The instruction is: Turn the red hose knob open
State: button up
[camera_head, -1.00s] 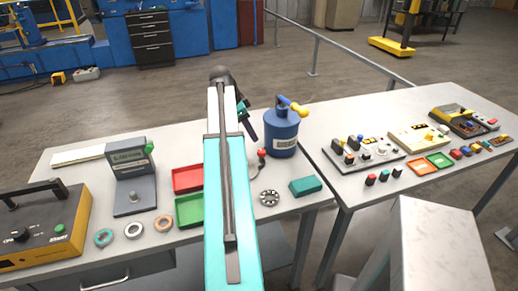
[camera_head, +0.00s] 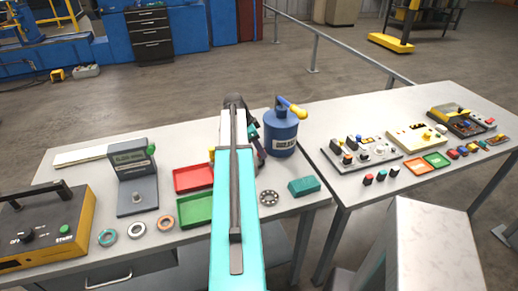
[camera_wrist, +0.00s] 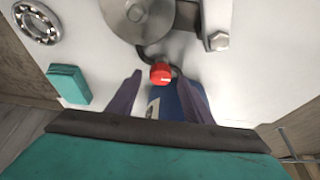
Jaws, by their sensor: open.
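The red knob (camera_wrist: 160,73) shows in the wrist view at the end of a dark curved hose. It lies between and just ahead of the fingertips of my gripper (camera_wrist: 160,82). My gripper is open, with a dark finger on each side, and no contact with the knob is clear. In the head view my gripper (camera_head: 259,150) is beside the blue canister (camera_head: 283,132) and hides the knob. The canister has a yellow top piece and a pale label. In the wrist view, part of its blue body (camera_wrist: 168,103) shows between the fingers.
A bearing ring (camera_head: 269,198) and a teal block (camera_head: 302,187) lie in front of the canister. Red (camera_head: 193,176) and green (camera_head: 195,209) trays are left of my arm. A grey round metal part (camera_wrist: 138,14) is at the top of the wrist view.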

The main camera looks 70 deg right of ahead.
jog(key=shift+s+d+f, duration=0.1)
jog(key=shift+s+f, duration=0.05)
jog(key=shift+f, duration=0.3)
jog(key=c, duration=1.1)
jog(key=shift+o, duration=0.2)
jog(key=shift+a, duration=0.2)
